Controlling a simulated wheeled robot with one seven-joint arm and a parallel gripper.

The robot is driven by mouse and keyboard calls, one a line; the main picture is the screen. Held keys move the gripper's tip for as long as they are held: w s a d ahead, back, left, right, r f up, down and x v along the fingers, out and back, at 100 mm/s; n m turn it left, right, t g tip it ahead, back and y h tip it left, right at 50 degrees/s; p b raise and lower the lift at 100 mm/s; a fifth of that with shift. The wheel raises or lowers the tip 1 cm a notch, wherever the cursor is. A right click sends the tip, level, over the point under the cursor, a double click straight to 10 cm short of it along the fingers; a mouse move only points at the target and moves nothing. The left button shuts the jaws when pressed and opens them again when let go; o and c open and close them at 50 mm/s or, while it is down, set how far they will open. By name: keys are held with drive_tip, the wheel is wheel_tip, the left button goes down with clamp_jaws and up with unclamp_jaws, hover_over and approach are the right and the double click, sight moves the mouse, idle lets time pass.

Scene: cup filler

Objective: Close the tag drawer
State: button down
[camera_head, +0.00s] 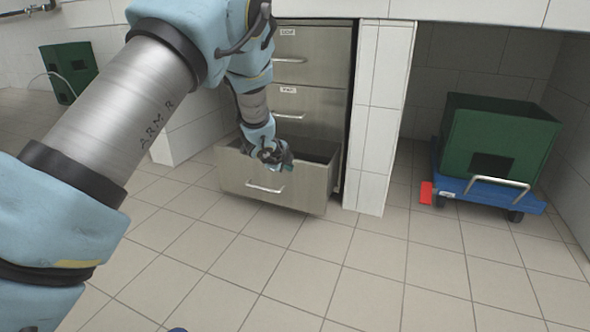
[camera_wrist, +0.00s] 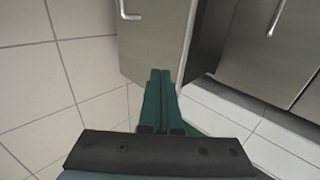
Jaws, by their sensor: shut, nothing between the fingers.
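A grey metal drawer cabinet (camera_head: 312,75) stands in the white tiled counter. Its bottom drawer (camera_head: 262,190) is pulled out, with a bar handle on its front and a dark inside showing. No label shows on this drawer; the two drawers above it are closed, and their small labels are hard to read. My gripper (camera_head: 284,164) is shut and empty, at the top edge of the open drawer's front. In the wrist view my green fingers (camera_wrist: 160,76) are together and overlap the drawer front (camera_wrist: 150,45); I cannot tell whether they touch it.
A white tiled pillar (camera_head: 378,130) stands right of the cabinet. Farther right, a green box (camera_head: 500,135) rests on a blue wheeled cart (camera_head: 505,197) with a red piece at its corner. Another green box (camera_head: 72,68) stands back left. The tiled floor (camera_head: 300,275) in front is clear.

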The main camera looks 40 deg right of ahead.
sight(298, 165)
drive_tip(key=shift+w+d+f+b, duration=0.2)
drive_tip(key=shift+w+d, duration=0.25)
drive_tip(key=shift+d, duration=0.35)
drive_tip(key=shift+w+d+f+b, duration=0.15)
drive_tip(key=shift+w+d+f, duration=0.25)
drive_tip(key=shift+d, duration=0.45)
drive_tip(key=shift+w+d+f+b, duration=0.15)
drive_tip(key=shift+w+d, duration=0.4)
drive_tip(key=shift+d, duration=0.25)
